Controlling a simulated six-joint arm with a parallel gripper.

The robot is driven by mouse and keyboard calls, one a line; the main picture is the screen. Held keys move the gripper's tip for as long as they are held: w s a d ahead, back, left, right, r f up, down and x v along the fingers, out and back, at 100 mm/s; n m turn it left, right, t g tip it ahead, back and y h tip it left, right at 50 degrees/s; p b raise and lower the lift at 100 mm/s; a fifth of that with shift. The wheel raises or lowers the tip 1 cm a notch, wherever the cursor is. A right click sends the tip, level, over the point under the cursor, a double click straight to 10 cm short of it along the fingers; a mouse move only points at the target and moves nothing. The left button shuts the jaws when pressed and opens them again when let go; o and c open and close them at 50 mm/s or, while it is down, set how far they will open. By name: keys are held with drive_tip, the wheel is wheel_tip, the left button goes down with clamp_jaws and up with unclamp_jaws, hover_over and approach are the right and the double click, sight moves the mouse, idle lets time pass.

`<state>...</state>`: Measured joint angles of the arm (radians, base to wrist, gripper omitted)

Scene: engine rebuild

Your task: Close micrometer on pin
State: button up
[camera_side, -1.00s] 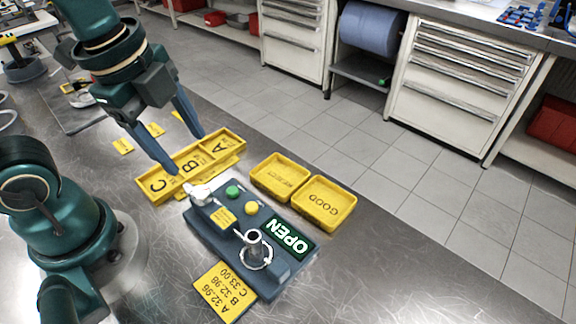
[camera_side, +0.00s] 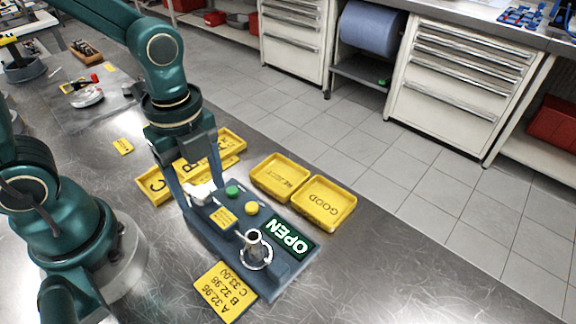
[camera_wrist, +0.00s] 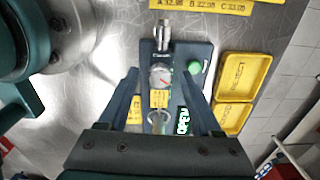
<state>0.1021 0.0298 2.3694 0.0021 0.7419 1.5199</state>
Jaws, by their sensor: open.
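The micrometer lies along the dark blue fixture (camera_side: 225,243). Its pale thimble end (camera_side: 200,194) is at the fixture's left in the side view. In the wrist view the silver thimble (camera_wrist: 164,32) is at the top, with a round dial (camera_wrist: 160,76) below it. A metal ring with an upright silver cylinder, apparently the pin (camera_side: 254,240), is at the other end; the ring shows in the wrist view (camera_wrist: 159,118), partly unclear. The display (camera_side: 289,238) reads OPEN. My gripper (camera_side: 204,196) is open and empty, fingers on either side of the thimble end; contact cannot be told.
Yellow trays, REJECT (camera_side: 262,188) and GOOD (camera_side: 343,223), stand to the right. The A/B/C tray (camera_side: 148,195) is behind my gripper. A yellow size card (camera_side: 224,292) lies in front.

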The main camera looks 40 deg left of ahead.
clamp_jaws()
drive_tip(key=shift+n, duration=0.4)
drive_tip(key=n, duration=0.4)
drive_tip(key=shift+n, duration=0.4)
drive_tip(key=n, duration=1.2)
drive_tip(key=shift+n, duration=0.3)
drive_tip(key=n, duration=0.5)
drive_tip(key=shift+n, duration=0.3)
